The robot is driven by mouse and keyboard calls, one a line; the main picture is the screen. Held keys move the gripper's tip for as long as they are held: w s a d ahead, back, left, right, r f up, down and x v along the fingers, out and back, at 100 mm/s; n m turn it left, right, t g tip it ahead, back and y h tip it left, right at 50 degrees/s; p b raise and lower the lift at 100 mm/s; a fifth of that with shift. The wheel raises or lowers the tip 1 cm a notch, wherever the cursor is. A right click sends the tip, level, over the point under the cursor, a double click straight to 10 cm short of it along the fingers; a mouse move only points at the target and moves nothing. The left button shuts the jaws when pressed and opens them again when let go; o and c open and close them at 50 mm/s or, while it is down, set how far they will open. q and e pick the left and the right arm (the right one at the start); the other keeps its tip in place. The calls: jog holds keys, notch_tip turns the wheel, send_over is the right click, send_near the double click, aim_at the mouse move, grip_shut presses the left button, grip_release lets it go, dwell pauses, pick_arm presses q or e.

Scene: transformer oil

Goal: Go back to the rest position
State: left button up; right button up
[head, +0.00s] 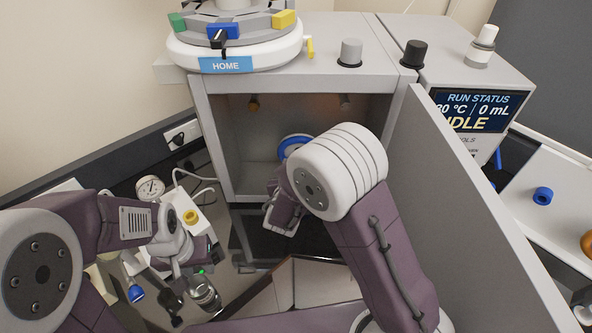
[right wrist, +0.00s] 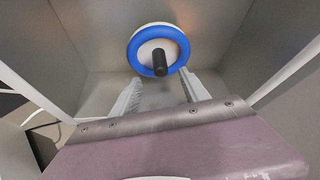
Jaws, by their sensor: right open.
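My right arm reaches into the open grey cabinet (head: 225,140). In the head view its own links hide the right gripper. In the right wrist view the right gripper (right wrist: 162,92) is open, with its two pale fingers apart and nothing between them. A white disc with a blue rim (right wrist: 133,48) and a black knob (right wrist: 160,56) is just beyond the fingertips; part of the blue rim also shows in the head view (head: 290,143). My left gripper (head: 190,276) points down at the lower left, close to a clear glass jar (head: 206,294). Its fingers are too unclear to judge.
The cabinet's open door (head: 455,200) stands close to the right of my right arm. A round carousel marked HOME (head: 228,65) sits on top. A pressure gauge (head: 150,187) and yellow-ringed fitting (head: 191,216) are near my left wrist. A status screen (head: 478,108) is at right.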

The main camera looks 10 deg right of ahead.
dwell(0.4)
jog(key=s+d+f+m+g+h+b, duration=0.1)
jog(key=s+d+f+m+g+h, duration=0.25)
jog(key=s+d+m+g, duration=0.6)
jog(key=s+d+f+m+g+y, duration=0.25)
jog(key=s+d+m, duration=0.35)
jog(key=s+m, duration=0.6)
jog(key=s+a+m+y+b, duration=0.1)
jog(key=a+m+y, duration=0.3)
jog(key=m, duration=1.1)
jog(key=shift+s+a+f+t+y, duration=0.25)
jog(key=shift+a+f+t+y, duration=0.15)
jog(key=shift+a, duration=0.85)
